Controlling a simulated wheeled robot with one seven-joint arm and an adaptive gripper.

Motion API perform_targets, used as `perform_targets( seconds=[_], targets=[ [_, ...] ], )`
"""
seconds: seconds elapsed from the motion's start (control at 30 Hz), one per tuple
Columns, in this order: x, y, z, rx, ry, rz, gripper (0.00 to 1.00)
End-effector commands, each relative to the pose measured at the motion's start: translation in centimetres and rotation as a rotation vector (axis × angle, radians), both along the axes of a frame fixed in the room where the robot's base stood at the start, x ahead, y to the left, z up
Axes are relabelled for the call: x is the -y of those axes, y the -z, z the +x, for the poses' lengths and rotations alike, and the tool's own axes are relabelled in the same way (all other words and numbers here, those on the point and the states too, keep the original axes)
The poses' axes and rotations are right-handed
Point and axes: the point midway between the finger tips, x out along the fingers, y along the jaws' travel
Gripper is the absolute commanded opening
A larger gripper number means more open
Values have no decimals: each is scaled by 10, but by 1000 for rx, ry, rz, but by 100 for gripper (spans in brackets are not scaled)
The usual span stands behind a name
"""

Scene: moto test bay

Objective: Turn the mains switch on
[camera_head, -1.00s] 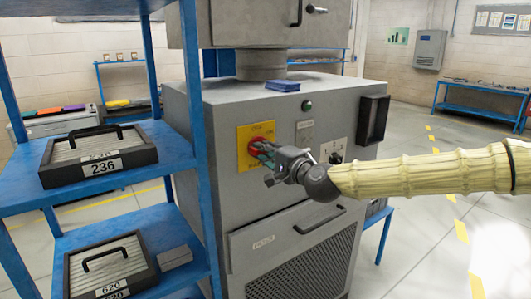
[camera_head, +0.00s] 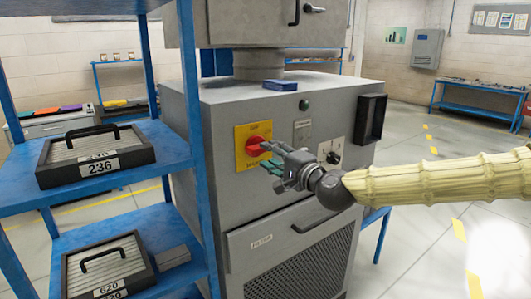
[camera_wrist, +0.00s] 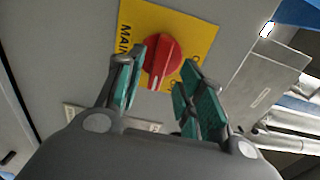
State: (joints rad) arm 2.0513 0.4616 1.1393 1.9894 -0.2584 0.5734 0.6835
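The mains switch is a red rotary knob (camera_head: 256,146) on a yellow plate (camera_head: 243,163) on the front of the grey machine. My gripper (camera_head: 268,156) has green-padded fingers and is just in front and to the right of the knob in the head view. In the wrist view the fingers are spread apart, with the knob showing between and beyond the tips. Nothing is held, and a gap to the knob shows in the head view.
A blue shelf (camera_head: 170,140) with numbered cases stands close on the left. A blue block (camera_head: 280,85) lies on top. Floor at right is open.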

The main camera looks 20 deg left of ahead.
Motion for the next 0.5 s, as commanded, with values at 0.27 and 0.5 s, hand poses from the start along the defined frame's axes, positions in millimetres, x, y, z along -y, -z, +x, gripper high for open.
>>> perform_targets(
  seconds=[0.27, 0.5],
  targets=[
    [37, 0, -28, -1, 1, 2, 38],
    [57, 1, -43, -2, 1, 0, 38]
  ],
)
